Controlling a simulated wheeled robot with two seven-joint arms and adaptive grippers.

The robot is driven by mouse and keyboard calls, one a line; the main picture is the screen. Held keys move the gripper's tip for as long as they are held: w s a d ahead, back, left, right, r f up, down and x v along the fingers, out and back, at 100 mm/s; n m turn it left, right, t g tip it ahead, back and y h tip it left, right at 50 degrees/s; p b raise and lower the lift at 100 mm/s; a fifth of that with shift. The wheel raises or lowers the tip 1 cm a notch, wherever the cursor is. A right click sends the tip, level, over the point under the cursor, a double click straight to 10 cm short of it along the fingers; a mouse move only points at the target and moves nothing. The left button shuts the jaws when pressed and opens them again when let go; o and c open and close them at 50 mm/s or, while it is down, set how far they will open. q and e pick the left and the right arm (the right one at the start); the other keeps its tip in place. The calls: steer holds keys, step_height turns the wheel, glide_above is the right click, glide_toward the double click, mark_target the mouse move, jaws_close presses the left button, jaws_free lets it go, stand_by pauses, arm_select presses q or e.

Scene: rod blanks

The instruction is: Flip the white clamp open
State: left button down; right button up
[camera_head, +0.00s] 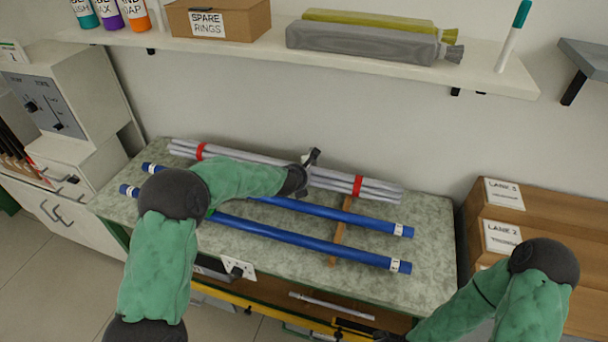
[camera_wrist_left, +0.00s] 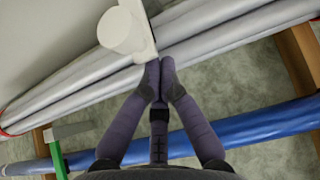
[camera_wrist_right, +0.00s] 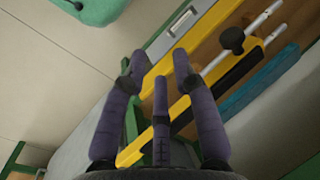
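The white clamp (camera_wrist_left: 124,30) shows in the left wrist view, with a round knob and a flat arm, in front of the bundle of grey rods (camera_wrist_left: 210,35). In the head view my left gripper (camera_head: 309,160) is at the middle of this bundle and mostly hides the clamp. My left fingertips (camera_wrist_left: 160,72) are together at the lower end of the clamp's flat arm. I cannot tell whether they pinch it. My right gripper (camera_wrist_right: 160,68) is open and empty, low in front of the bench.
Blue rods (camera_head: 300,238) lie in front of the grey bundle on wooden strips (camera_head: 340,232). A green part (camera_wrist_left: 58,158) sits at a blue rod. A yellow rail (camera_wrist_right: 150,90) and a dark knob (camera_wrist_right: 232,40) are near my right gripper. A shelf (camera_head: 250,48) hangs above.

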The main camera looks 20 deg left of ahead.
arm_select(q)
steer(key=shift+g, duration=0.7)
steer(key=w+r+p, duration=0.1)
steer(key=r+p, duration=0.2)
steer(key=p, duration=0.4)
steer(key=w+r+p, duration=0.2)
steer(key=r+p, duration=0.2)
steer(key=p, duration=0.4)
steer(key=w+r+p, duration=0.2)
steer(key=r+p, duration=0.2)
steer(key=p, duration=0.4)
steer(key=shift+w+d, duration=0.15)
steer(key=shift+w, duration=0.1)
steer(key=shift+w+r+p, duration=0.15)
steer(key=shift+w+p, duration=0.55)
steer(key=shift+w+r+p, duration=0.15)
steer(key=shift+w+p, duration=0.5)
steer(key=shift+p, duration=0.05)
steer(key=v, duration=1.2)
